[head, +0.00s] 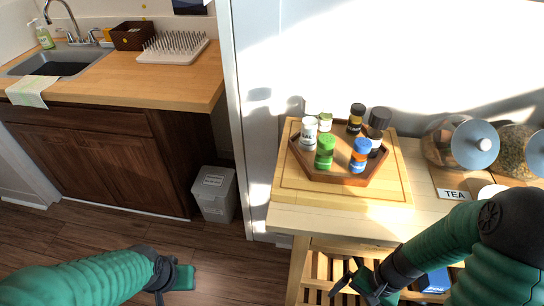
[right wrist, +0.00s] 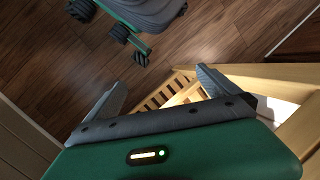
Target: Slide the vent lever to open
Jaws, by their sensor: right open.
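I cannot make out a vent or a vent lever in either view. My right gripper (head: 352,280) is low in front of the wooden side table in the head view. In the right wrist view its two grey fingers stand wide apart with nothing between them (right wrist: 160,82). My left gripper (head: 174,280) is over the wooden floor at the bottom left of the head view, clear of any object. Part of it also shows at the top of the right wrist view (right wrist: 120,30). Its jaw opening is unclear.
A side table (head: 440,210) with a slatted lower shelf (head: 318,268) bears a hexagonal tray (head: 340,178) of several spice jars and glass jars (head: 445,140). A grey bin (head: 214,195) stands beside the sink cabinet (head: 100,160). The floor (head: 60,235) between is clear.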

